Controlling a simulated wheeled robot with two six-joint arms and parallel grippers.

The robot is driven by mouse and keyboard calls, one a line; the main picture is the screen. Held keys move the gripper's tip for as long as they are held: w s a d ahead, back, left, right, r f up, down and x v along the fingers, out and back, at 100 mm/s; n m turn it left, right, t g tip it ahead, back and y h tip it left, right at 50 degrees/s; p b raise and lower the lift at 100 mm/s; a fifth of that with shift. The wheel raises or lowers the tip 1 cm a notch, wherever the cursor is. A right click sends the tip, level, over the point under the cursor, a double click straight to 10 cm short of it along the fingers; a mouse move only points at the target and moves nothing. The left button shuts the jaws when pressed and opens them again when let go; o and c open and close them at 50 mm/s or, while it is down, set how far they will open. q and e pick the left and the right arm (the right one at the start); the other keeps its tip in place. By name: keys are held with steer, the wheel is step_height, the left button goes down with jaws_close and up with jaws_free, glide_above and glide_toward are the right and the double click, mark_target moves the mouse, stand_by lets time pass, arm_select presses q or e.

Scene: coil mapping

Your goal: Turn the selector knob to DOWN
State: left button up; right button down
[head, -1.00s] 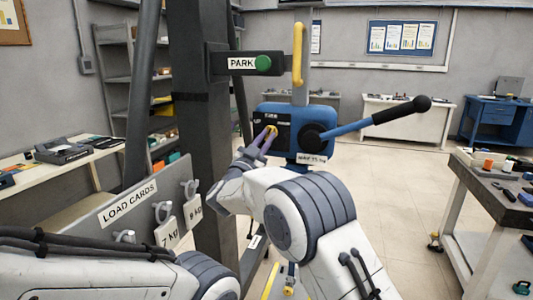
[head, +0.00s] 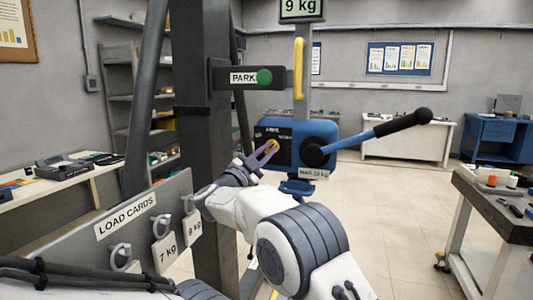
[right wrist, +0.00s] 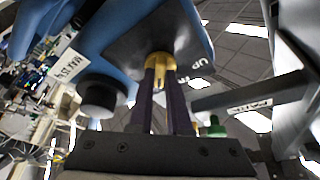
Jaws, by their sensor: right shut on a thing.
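The blue control box (head: 325,135) hangs on a grey post, with a dark label plate on its front. The yellow selector knob (head: 274,145) sits on that plate; it also shows in the right wrist view (right wrist: 159,64), with the word UP beside it. My right gripper (head: 268,151) is shut on the knob, its purple fingers on either side of it in the right wrist view (right wrist: 161,88). The fingers partly cover the knob, and its exact pointing is unclear. The DOWN mark is not readable.
A black-gripped lever (head: 395,124) sticks out right from the box. A green PARK button (head: 264,77) is on a bracket above. A panel of load cards (head: 125,220) stands at left. A workbench (head: 500,205) is at right, with open floor between.

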steer(key=c, duration=0.9)
jaws_free()
steer(key=shift+o, duration=0.2)
steer(key=shift+s, duration=0.1)
steer(key=b+v, duration=0.2)
steer(key=v, duration=0.8)
steer(key=shift+a, duration=0.15)
steer(key=shift+s+f, duration=0.1)
